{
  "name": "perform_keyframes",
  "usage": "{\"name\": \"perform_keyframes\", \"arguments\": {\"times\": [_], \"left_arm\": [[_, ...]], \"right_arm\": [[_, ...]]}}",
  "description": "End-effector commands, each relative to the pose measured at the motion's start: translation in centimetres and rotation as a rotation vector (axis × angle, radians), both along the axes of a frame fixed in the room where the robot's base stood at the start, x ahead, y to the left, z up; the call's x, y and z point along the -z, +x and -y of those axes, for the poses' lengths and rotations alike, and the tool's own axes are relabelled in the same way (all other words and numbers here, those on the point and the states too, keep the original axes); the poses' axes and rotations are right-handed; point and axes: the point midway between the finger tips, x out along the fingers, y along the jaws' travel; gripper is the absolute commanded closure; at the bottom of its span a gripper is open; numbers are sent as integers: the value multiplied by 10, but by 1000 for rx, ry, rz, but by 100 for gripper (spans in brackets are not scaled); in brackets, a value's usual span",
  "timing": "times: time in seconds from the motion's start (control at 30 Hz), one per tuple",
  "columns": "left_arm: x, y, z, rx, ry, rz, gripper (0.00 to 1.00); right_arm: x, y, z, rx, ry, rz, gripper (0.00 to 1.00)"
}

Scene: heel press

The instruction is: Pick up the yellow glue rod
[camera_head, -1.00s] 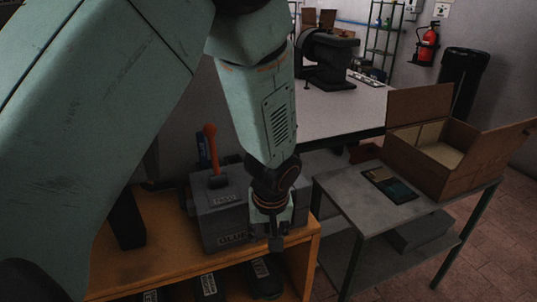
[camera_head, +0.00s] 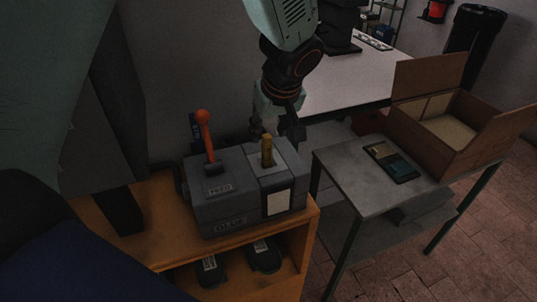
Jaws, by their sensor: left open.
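The yellow glue rod (camera_head: 267,151) stands upright in the top of the grey glue machine (camera_head: 228,204), on its right part. The machine sits on an orange-brown wooden shelf unit (camera_head: 160,215). My left gripper (camera_head: 284,128) hangs from above, just behind and to the right of the rod's top, open and empty. It looks close to the rod, but I cannot tell the exact gap. My right gripper is not in view.
An orange-knobbed lever (camera_head: 205,135) stands up from the machine's left part, beside the rod. A grey side table (camera_head: 345,176) at right holds a dark tablet-like item (camera_head: 391,162) and an open cardboard box (camera_head: 440,140). Dark shoes (camera_head: 263,256) lie on the lower shelf.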

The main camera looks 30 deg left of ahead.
Motion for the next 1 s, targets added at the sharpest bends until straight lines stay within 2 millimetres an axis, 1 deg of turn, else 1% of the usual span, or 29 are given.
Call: {"name": "perform_keyframes", "arguments": {"times": [0.03, 0.1, 0.27, 0.5, 0.6, 0.7, 0.9, 1.0], "left_arm": [[9, 0, -1, 0, -2, -6, 54], [16, 1, -3, -1, -3, -5, 54], [26, 3, -5, 1, -1, -3, 54], [58, 11, -13, 0, -2, -5, 54], [67, 14, -17, 1, -2, -4, 54], [70, 16, -18, 0, -2, -2, 54], [70, 18, -19, 1, 0, -1, 54], [70, 18, -19, 1, -1, -2, 61]], "right_arm": [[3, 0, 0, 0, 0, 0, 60], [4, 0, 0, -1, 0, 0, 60], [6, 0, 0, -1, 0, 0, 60], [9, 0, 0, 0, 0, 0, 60], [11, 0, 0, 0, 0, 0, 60], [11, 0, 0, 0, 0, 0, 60], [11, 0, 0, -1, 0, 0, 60], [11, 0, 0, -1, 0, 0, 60]]}}
